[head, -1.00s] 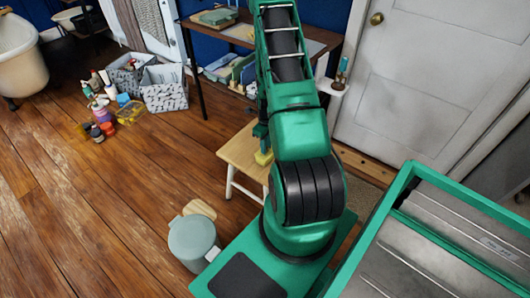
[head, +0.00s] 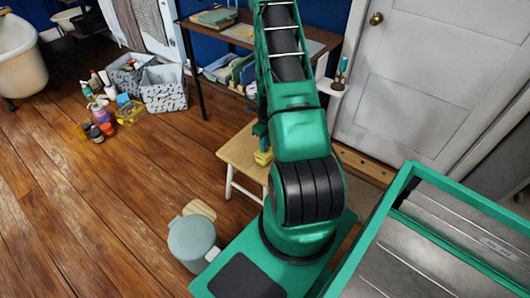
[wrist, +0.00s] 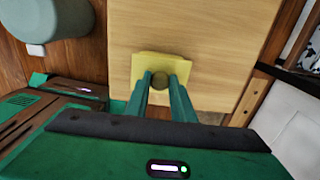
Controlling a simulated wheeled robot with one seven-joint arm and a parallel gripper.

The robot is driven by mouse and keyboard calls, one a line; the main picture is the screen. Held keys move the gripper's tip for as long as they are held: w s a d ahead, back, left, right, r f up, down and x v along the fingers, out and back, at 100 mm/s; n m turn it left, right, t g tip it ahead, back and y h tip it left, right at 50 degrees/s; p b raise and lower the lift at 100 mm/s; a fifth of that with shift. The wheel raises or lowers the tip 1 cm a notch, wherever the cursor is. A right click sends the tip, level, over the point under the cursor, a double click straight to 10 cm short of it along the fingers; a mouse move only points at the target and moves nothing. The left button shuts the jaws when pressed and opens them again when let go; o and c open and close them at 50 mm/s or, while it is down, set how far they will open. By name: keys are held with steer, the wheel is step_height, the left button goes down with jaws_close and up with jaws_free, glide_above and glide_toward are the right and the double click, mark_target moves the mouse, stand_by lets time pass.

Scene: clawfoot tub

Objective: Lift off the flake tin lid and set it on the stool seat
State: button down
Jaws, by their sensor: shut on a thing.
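The yellow square lid (wrist: 146,66) with a round dark knob (wrist: 160,79) is at the pale wooden stool seat (wrist: 205,30) in the wrist view. My gripper (wrist: 161,82) is shut on the knob, one green finger on each side. In the head view the lid (head: 263,157) shows at the right part of the stool seat (head: 240,150), partly behind my arm. I cannot tell whether it touches the seat. I see no tin body under it. A small yellow container (head: 130,112) stands on the floor among bottles; I cannot tell if it is the flake tin.
A grey-blue bin (head: 192,240) stands by my base. Patterned baskets (head: 164,90) and several bottles (head: 101,112) are on the floor at left. A desk (head: 240,38) stands behind the stool, with a white door (head: 425,80) at right.

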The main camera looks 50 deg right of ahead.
steer(key=shift+r, duration=2)
